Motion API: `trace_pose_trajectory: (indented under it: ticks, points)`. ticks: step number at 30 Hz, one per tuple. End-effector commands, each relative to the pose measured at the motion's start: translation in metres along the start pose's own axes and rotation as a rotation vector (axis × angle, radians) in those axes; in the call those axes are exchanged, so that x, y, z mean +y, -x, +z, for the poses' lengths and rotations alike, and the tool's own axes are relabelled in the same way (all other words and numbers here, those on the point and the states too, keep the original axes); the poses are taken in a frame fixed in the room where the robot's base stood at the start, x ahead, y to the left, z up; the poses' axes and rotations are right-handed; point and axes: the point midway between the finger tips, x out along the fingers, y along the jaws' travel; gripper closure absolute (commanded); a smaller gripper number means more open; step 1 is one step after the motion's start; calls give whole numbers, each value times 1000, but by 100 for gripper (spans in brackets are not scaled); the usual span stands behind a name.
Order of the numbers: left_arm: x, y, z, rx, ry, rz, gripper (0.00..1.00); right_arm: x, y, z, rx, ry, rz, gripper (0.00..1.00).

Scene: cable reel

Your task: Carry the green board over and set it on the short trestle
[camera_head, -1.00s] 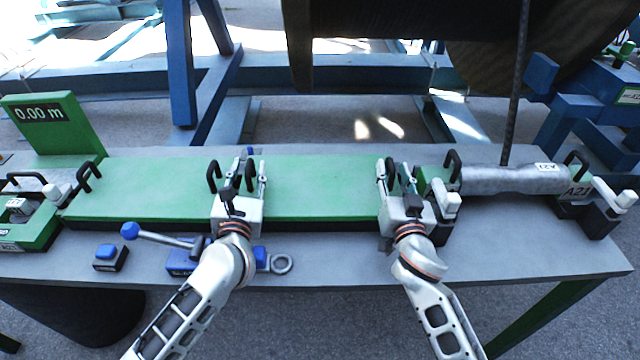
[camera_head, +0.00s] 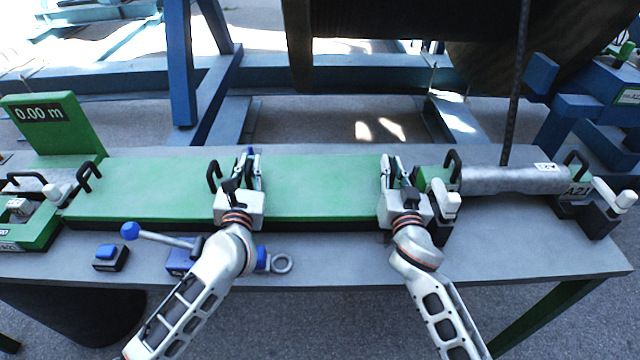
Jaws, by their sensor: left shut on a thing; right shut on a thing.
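The green board (camera_head: 320,185) lies flat, long side across the grey table, between the display stand and the silver cylinder. Black loop handles stand up from it, one (camera_head: 214,176) beside my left gripper. My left gripper (camera_head: 251,165) is over the board's middle, its fingers shut on a handle that they mostly hide. My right gripper (camera_head: 397,172) is at the board's right end, shut on another handle, also mostly hidden by the fingers. I cannot make out the short trestle for certain.
A green stand reading 0.00 m (camera_head: 45,125) is at the left. A silver cylinder (camera_head: 510,179) with a dark cable rising from it lies right of the board. A blue-handled tool (camera_head: 180,241) and blue button box (camera_head: 110,257) lie in front. Blue frames and a dark reel stand behind.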

Motion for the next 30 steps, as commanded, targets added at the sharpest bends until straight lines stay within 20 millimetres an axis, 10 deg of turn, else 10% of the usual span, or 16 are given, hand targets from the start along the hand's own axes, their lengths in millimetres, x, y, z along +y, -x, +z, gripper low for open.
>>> trace_pose_trajectory:
  ticks: [30]
  points:
    - [14, -2, 59, -15, -6, 8, 100, -12, -2, -64, 22, -6, -4, 100]
